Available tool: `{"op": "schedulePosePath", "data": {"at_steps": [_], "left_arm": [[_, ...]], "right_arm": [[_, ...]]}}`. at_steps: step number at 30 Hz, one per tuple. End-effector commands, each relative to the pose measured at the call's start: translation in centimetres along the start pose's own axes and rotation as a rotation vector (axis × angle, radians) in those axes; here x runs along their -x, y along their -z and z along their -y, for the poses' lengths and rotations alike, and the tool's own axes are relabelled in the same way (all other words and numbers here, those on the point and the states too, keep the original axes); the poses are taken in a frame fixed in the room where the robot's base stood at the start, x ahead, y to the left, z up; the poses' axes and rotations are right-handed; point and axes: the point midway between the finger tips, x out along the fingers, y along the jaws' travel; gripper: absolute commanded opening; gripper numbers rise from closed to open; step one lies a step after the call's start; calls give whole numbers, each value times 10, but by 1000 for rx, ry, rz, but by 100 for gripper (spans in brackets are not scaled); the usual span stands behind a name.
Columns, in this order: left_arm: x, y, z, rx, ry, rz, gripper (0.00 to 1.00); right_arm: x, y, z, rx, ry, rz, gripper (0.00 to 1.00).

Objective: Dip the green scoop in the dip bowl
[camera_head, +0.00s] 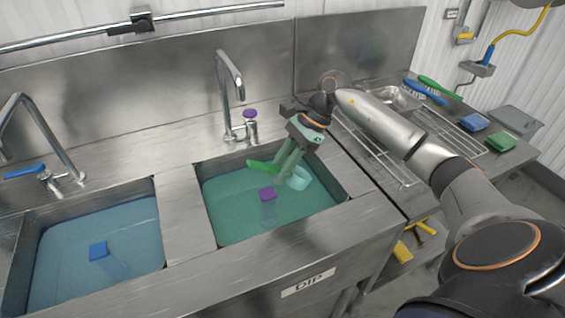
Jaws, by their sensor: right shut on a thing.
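The dip bowl (240,212) is the right-hand sink basin, filled with green liquid, above a "DIP" label on the front edge. My right gripper (291,165) reaches down into this basin from the right and is shut on the green scoop (262,167). Bright green parts of the scoop show left of the fingers, close to the liquid. A pale round shape lies just right of the fingertips; I cannot tell whether it is part of the scoop. The fingers hide part of the scoop. My left gripper is not in view.
A purple-topped standpipe (267,194) stands in the dip bowl near the scoop. A left basin (140,232) holds blue liquid. A tap (231,80) rises behind the dip bowl. A wire rack (385,160), brushes (425,92) and sponges (487,132) are at the right.

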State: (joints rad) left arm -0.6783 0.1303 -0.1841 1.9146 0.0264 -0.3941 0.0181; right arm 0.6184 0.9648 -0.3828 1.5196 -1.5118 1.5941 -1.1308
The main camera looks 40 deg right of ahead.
Motion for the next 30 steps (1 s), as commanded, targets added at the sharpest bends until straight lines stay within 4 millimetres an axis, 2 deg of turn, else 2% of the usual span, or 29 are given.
{"op": "schedulePosePath", "data": {"at_steps": [4, 8, 30], "left_arm": [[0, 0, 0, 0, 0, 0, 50], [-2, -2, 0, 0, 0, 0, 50], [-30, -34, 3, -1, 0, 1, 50]], "right_arm": [[4, 7, 3, -48, 36, 22, 0], [-2, 11, 4, -52, 39, 24, 0], [-75, 62, 3, -47, 37, 23, 0]]}}
